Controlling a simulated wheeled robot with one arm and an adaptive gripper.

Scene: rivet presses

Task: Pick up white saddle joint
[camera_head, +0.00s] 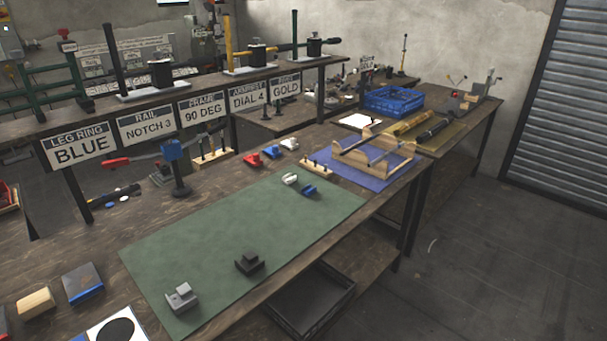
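A small white piece (290,179) lies at the far end of the green mat (215,240), beside a small blue piece (309,190). A second white piece (289,144) lies on the wooden bench behind the mat, to the right of a blue piece (271,152) and a red piece (252,160). Both white pieces are too small to tell which one is the saddle joint. My gripper is not in view.
A light grey block (182,298) and a dark block (249,263) sit on the near part of the mat. A wooden cradle (368,158) stands on a blue mat, with a blue basket (394,101) behind. The mat's middle is clear.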

